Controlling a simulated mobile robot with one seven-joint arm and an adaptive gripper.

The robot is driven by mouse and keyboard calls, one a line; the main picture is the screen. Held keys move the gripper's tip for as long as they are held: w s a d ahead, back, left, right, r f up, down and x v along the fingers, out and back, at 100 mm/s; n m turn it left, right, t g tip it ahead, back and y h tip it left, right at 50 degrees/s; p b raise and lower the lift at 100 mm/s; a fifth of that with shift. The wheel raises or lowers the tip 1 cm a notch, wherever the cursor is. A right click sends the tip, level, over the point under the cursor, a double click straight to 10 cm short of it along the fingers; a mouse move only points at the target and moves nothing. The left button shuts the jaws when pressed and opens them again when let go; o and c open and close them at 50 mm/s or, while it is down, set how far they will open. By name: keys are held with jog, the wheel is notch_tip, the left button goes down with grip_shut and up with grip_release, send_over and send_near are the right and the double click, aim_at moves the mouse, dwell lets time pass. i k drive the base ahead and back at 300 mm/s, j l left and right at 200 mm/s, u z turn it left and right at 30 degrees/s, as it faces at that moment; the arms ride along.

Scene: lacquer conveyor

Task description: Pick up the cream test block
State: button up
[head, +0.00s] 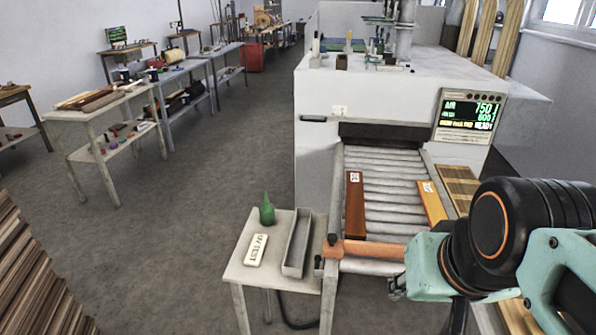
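The cream test block (257,250) is a flat, pale slab with dark lettering that reads "UV TEST". It lies on the small white side table (236,272), near the middle of its top. My arm comes in from the right, over the front of the conveyor. A small dark part (397,288) beside the teal link may belong to my gripper. It is too small and too hidden to tell whether the gripper is open. That part is well to the right of the block, apart from it. Nothing touches or covers the block.
A green squeeze bottle (267,211) stands behind the block, and a long grey tray (298,243) lies to its right. The roller conveyor (385,195) carries a brown board (355,205) and an orange board (431,203). An orange bar (370,251) crosses its front.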

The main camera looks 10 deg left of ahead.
aim_at(255, 255)
jog(key=i+z, duration=0.25)
jog(key=i, duration=0.2)
jog(key=i+j+z, duration=0.2)
jog(key=i, duration=0.25)
jog(key=z, duration=9.1)
